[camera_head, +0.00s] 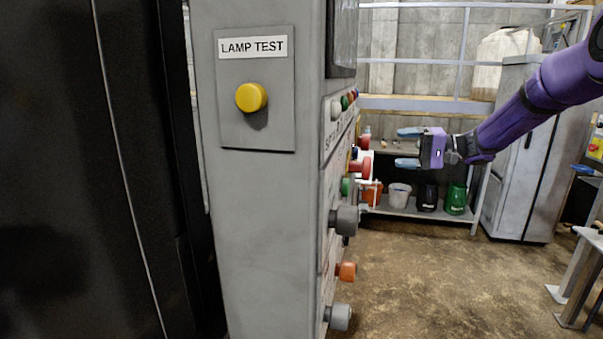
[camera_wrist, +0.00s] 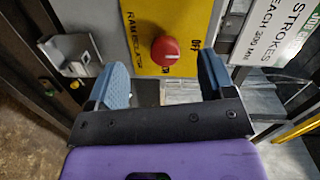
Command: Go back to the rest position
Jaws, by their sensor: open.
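My gripper (camera_head: 408,148) is at the end of my purple arm, to the right of the grey control panel in the head view. Its two blue fingers are apart with nothing between them. In the wrist view my gripper (camera_wrist: 165,85) shows both fingers spread, with a red knob (camera_wrist: 165,50) on a yellow plate (camera_wrist: 150,15) beyond and between them. The plate reads "RAM ISOLATOR" and "OFF". The fingers look apart from the knob, though the exact gap is hard to tell.
The grey control cabinet (camera_head: 240,220) carries a yellow lamp test button (camera_head: 251,97) and several side knobs. A shelf (camera_head: 440,212) with several pots stands behind. A grey locker (camera_head: 525,170) is behind my arm. The brown floor (camera_head: 430,280) below my arm is clear.

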